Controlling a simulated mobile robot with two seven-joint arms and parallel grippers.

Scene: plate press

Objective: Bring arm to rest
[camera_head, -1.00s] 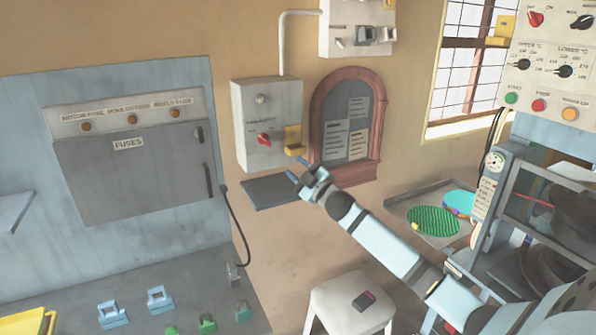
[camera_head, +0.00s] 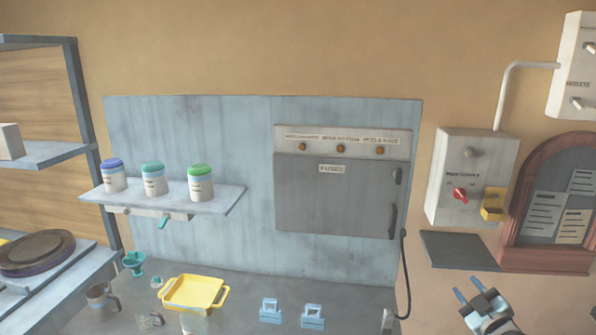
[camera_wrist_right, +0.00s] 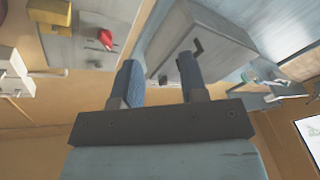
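My right gripper (camera_head: 468,294) is at the lower right of the head view, below the small dark shelf (camera_head: 462,251) on the wall. Its two blue fingers stand apart with nothing between them. In the right wrist view the same gripper (camera_wrist_right: 158,78) shows open and empty, with the grey switch box (camera_wrist_right: 98,30) and the fuse cabinet (camera_wrist_right: 208,40) beyond it. My left gripper is not in the head view.
The wall switch box (camera_head: 470,172) has a red knob and a yellow part. The bench holds a yellow tray (camera_head: 193,293), a mug (camera_head: 102,298) and two light blue holders. Three jars stand on a wall shelf (camera_head: 165,204). An arched notice board (camera_head: 512,225) is at right.

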